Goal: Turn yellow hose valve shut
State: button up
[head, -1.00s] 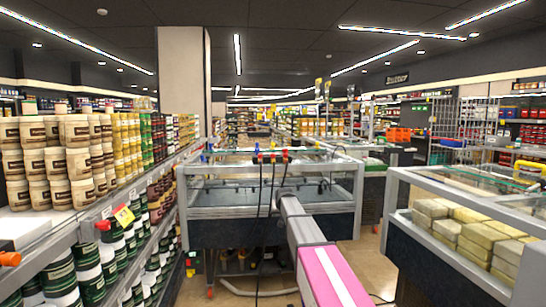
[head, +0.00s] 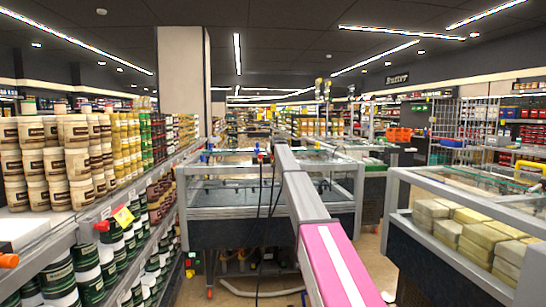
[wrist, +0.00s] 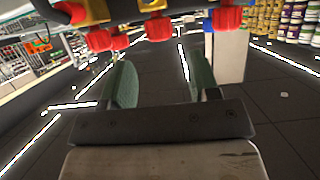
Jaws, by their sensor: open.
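My gripper (wrist: 160,82) is open and empty in the wrist view, with a green finger pad on each side. Several red valve knobs hang along the top of that view, beyond the fingertips and apart from them. The middle red knob (wrist: 158,28) has a yellow part at its upper edge, and another yellow part (wrist: 98,11) shows further left. The right red knob (wrist: 227,19) has blue beside it. Which knob belongs to the yellow hose is not clear. In the head view my arm covers part of the valve row, and my gripper is hidden at its far end.
The glass-topped metal case (head: 225,235) stands ahead, with dark hoses (head: 262,195) hanging down its front. Shelves of jars (head: 75,165) line the left. Another case with pale blocks (head: 470,228) stands on the right. Some floor is free between the cases.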

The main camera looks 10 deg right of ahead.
jog(key=x, duration=0.7)
jog(key=shift+f, duration=0.1)
jog(key=c, duration=0.9)
